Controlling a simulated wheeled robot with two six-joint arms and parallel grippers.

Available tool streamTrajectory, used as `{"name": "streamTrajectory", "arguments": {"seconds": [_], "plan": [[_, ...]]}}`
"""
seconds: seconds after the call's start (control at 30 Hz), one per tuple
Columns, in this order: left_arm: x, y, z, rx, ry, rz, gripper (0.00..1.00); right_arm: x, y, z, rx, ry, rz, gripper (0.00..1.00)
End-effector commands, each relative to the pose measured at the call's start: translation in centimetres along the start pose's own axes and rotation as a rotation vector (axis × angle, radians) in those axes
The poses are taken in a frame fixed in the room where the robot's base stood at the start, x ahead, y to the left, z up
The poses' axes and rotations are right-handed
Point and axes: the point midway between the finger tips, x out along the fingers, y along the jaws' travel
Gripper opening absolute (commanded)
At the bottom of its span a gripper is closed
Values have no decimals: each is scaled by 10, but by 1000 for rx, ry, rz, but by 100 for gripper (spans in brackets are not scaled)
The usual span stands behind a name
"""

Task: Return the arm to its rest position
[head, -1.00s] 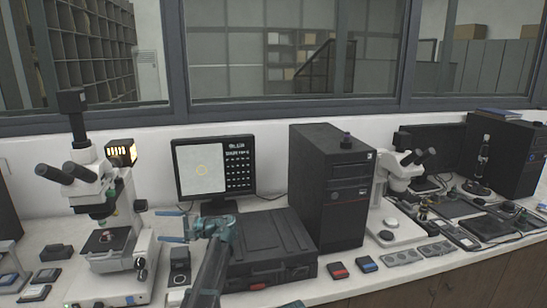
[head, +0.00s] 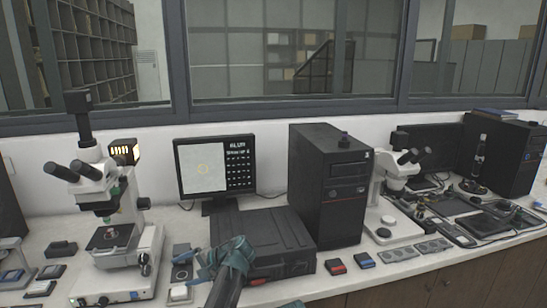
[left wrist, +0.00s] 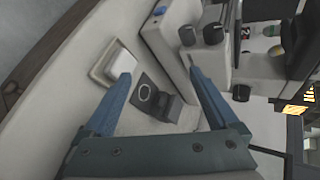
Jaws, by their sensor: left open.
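My left gripper (head: 212,264) is low over the front of the bench, between the left microscope (head: 122,262) and the black case (head: 265,236). In the left wrist view its two blue fingers (left wrist: 157,70) are spread apart with nothing between them. Below them lie a white square block (left wrist: 118,62) on the bench and a small dark device with a ring (left wrist: 148,95). The device also shows in the head view (head: 182,256). My right gripper is out of view; only a teal sliver shows at the bottom edge.
The left microscope's base (left wrist: 170,45) stands close beside the fingers. A monitor (head: 203,168) is behind the case, and a black computer tower (head: 328,190) stands right of it. Several small trays and tools crowd the right bench. The space above the bench front looks clear.

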Motion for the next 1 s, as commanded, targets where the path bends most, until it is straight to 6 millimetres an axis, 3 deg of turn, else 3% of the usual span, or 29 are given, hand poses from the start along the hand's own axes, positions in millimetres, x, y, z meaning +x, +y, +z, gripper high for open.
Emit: {"name": "streamTrajectory", "arguments": {"seconds": [0.03, 0.17, 0.3, 0.5, 0.7, 1.0], "plan": [[-11, 21, 17, -7, 17, 59, 93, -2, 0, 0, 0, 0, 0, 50], [-44, 85, 54, -29, 59, 268, 93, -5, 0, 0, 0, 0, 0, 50], [-91, 157, 100, -36, 88, 524, 93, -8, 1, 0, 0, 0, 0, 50], [-147, 220, 152, -20, 94, 792, 93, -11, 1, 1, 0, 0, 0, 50], [-172, 243, 174, -7, 89, 907, 93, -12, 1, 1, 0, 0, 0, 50], [-175, 245, 174, -6, 88, 918, 93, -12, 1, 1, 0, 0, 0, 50]]}}
